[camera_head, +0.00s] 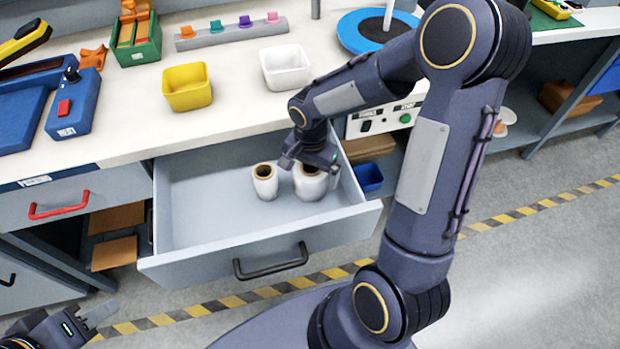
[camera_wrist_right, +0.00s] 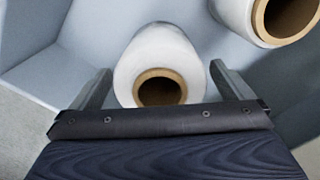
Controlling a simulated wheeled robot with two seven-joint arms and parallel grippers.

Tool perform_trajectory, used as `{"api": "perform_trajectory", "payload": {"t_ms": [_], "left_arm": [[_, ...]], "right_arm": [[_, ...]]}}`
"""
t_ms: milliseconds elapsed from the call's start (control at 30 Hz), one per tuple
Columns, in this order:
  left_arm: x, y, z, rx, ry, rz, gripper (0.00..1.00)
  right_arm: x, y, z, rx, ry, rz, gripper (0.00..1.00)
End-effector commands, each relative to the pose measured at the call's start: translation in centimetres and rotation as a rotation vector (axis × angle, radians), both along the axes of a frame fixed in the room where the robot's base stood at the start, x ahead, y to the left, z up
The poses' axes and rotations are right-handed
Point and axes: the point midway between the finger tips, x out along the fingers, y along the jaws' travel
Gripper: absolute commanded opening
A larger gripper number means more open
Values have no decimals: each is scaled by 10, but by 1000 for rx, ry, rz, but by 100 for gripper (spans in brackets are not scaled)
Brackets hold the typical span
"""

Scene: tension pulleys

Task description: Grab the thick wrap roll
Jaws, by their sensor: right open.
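The thick wrap roll (camera_head: 310,188) is white with a brown core and stands upright in the open drawer (camera_head: 205,200), near its right wall. A thinner wrap roll (camera_head: 265,187) stands just left of it. My right gripper (camera_head: 310,163) is over the thick roll and partly hides its top. In the right wrist view, the open fingers (camera_wrist_right: 160,70) lie on either side of the thick roll (camera_wrist_right: 158,57), with gaps visible. The thinner roll (camera_wrist_right: 238,12) is at the upper right there. My left gripper (camera_head: 98,318) is at the lower left, away from the drawer; its jaw opening is unclear.
The drawer's front panel with a black handle (camera_head: 270,262) faces the aisle. On the worktop above are a yellow bin (camera_head: 187,88), a white bin (camera_head: 286,68) and a rail of coloured clips (camera_head: 230,30). The drawer's left half is empty.

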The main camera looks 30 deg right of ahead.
Motion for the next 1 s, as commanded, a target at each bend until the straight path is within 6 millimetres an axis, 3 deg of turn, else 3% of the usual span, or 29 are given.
{"api": "perform_trajectory", "payload": {"t_ms": [100, 367, 800, 1000], "left_arm": [[0, 0, -2, 0, 0, 0, 36], [0, 0, -2, 0, 0, 0, 36], [0, 0, -2, 0, 0, 0, 36], [0, 0, -1, 0, 0, 0, 36]], "right_arm": [[0, 0, -12, 1, 1, 1, 100], [0, 0, -13, 1, -2, 1, 99], [0, 0, -13, 1, -2, 1, 41], [1, 0, -12, 1, -3, 1, 40]]}}
